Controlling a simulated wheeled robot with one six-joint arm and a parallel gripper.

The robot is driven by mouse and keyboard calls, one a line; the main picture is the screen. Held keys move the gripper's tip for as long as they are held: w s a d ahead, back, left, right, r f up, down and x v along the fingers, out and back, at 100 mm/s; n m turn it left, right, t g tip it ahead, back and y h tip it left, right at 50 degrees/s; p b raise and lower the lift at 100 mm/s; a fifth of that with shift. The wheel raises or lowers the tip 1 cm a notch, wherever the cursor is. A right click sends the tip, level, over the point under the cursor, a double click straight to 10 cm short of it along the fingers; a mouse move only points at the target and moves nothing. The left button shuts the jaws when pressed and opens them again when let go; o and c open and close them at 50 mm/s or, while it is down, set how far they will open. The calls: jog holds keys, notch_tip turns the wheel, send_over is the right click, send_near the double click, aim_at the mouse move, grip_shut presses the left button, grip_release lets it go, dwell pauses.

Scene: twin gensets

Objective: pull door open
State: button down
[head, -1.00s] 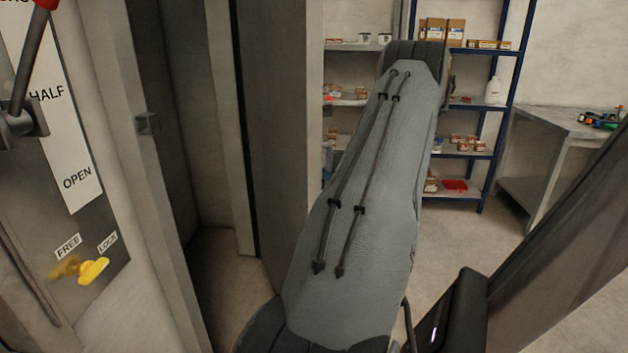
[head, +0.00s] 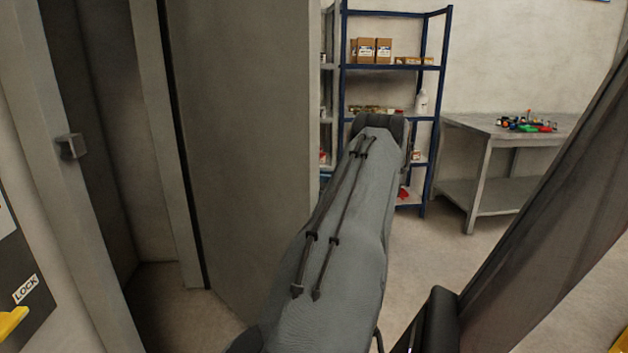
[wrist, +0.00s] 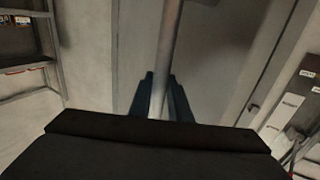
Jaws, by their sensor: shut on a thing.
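The grey door (head: 250,140) stands ajar in the head view, with a dark gap between it and the frame post (head: 60,190). A small square metal block (head: 70,147) sits on that post. In the wrist view a round metal bar handle (wrist: 170,45) runs upright in front of the grey door panel (wrist: 225,55). My gripper (wrist: 160,95) is shut on the handle, one dark finger on each side of it. In the head view my arm hides the gripper and the handle.
A blue-framed shelf (head: 430,120) with boxes and a white bottle stands at the back. A grey workbench (head: 490,130) with small coloured items is to its right. Bare floor (head: 430,245) lies between. A panel with a yellow lever (head: 12,322) is at the left edge.

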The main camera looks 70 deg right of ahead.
jog(key=shift+d, duration=0.1)
dwell(0.3)
jog(key=c, duration=1.6)
grip_release()
jog(key=shift+c, duration=0.2)
jog(key=shift+s, duration=0.1)
jog(key=s+b, duration=0.2)
jog(key=s, duration=0.5)
jog(key=shift+s+d, duration=0.35)
jog(key=shift+d, duration=0.05)
jog(key=shift+c, duration=0.2)
